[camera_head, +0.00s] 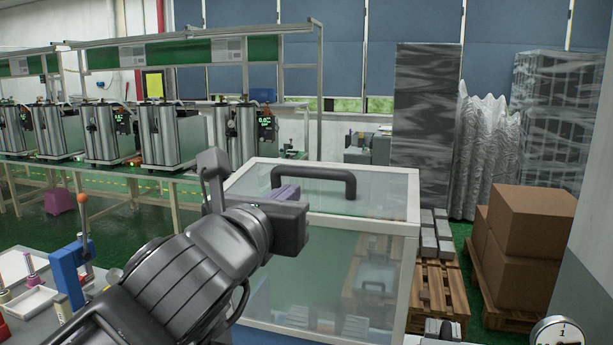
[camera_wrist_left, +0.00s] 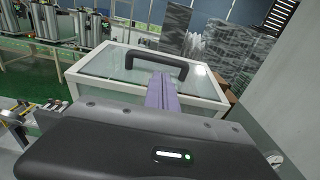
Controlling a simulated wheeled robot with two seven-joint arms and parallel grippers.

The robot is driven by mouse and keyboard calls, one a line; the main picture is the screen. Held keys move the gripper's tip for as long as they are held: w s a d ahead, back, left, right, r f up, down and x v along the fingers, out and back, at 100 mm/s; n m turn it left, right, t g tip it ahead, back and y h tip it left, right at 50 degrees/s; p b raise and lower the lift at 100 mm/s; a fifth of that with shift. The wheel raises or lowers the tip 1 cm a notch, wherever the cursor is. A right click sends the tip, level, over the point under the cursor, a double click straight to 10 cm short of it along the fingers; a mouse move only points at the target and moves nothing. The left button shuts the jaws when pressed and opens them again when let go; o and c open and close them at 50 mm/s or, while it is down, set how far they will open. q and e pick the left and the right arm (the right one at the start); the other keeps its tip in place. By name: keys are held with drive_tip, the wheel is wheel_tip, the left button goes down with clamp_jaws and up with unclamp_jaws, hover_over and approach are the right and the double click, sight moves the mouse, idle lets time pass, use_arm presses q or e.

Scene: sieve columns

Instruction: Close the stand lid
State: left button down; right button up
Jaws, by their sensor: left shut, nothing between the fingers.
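The stand (camera_head: 414,275) is a large box with clear panes and a white frame, right of centre in the head view. Its clear, white-edged lid (camera_head: 385,196) lies across the top and appears down on the frame; a small gap cannot be ruled out. A black bar handle (camera_head: 315,172) stands on the lid, and shows in the wrist view (camera_wrist_left: 157,58). My left gripper (camera_head: 286,192) is shut and empty, its purple fingers (camera_wrist_left: 161,92) pointing over the lid in front of the handle. Whether they touch it I cannot tell. My right gripper is out of view.
A bench with a blue fixture (camera_head: 68,272) and a white tray (camera_head: 30,302) is at lower left. Metal sieve columns (camera_head: 172,133) line a table behind. Cardboard boxes (camera_head: 528,235) and a wooden pallet (camera_head: 440,285) stand right of the stand. A gauge (camera_head: 558,335) is at lower right.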

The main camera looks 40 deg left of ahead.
sight(312, 175)
use_arm(q)
drive_tip(key=p+x, duration=0.1)
drive_tip(key=x, duration=0.8)
drive_tip(key=shift+w+a, duration=0.2)
drive_tip(key=shift+w, duration=0.1)
drive_tip(key=shift+w+p, duration=0.2)
drive_tip(key=shift+p, duration=0.1)
drive_tip(key=shift+w+a, duration=0.1)
drive_tip(key=shift+w, duration=0.05)
